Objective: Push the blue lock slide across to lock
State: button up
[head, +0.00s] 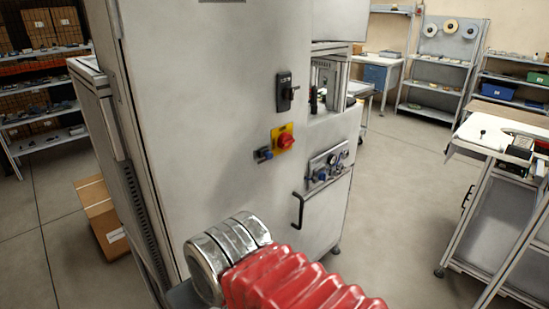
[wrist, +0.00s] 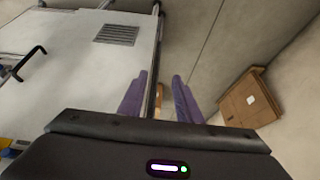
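The blue lock slide (head: 264,154) is a small blue piece on the front of a grey cabinet (head: 220,85). It sits just left of a red rotary knob (head: 286,141) on a yellow plate (head: 277,130). My gripper (wrist: 159,85) shows in the wrist view with two purple fingers apart and nothing held between them. It points past the cabinet's edge toward the floor, away from the slide. A bit of yellow and blue shows at the lower left edge of the wrist view, too cropped to identify surely. My gripper is not visible in the head view.
A black switch handle (head: 286,92) is above the knob. A panel with blue knobs (head: 327,167) and a black door handle (head: 298,211) are lower right. A cardboard box (head: 103,213) stands on the floor left of the cabinet.

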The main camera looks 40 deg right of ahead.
jog(key=shift+o, duration=0.5)
jog(key=w+d+r+m+t+y, duration=0.2)
jog(key=w+d+m+t+y, duration=0.3)
jog(key=m, duration=0.6)
jog(key=w+d+r+m+y, duration=0.25)
jog(key=d+m, duration=0.45)
jog(key=m, duration=0.5)
jog(key=s+d+r+m+t+h, duration=0.3)
jog(key=d+m, duration=0.1)
jog(key=d, duration=0.6)
jog(key=s+d+r+m+t+h, duration=0.3)
jog(key=d+m+t+h, duration=0.1)
jog(key=d, duration=0.5)
jog(key=shift+d+m, duration=0.4)
jog(key=shift+m, duration=0.2)
